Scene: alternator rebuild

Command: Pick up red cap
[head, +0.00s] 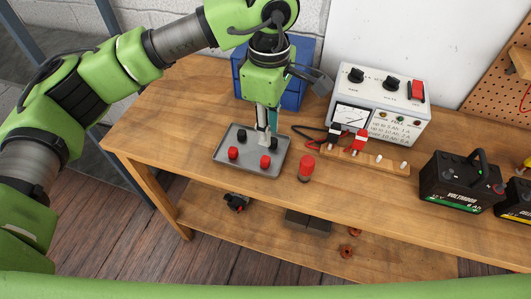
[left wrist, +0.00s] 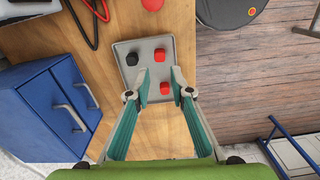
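A grey tray (head: 250,151) on the wooden bench holds two red caps and two black caps. One red cap (head: 233,153) is at its front left, the other red cap (head: 265,161) at its front right. My left gripper (head: 267,137) points down above the tray. In the left wrist view the gripper (left wrist: 159,95) is open and empty, and one red cap (left wrist: 165,88) appears between its fingertips. The other red cap (left wrist: 160,55) and a black cap (left wrist: 132,58) show beyond. The second black cap is hidden there. My right gripper is not in view.
A red-topped cylinder (head: 305,168) stands right of the tray. Behind are a blue cabinet (head: 292,90) and a white test box (head: 378,105) with red and black clips on a wooden strip. A black battery (head: 460,183) stands at right.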

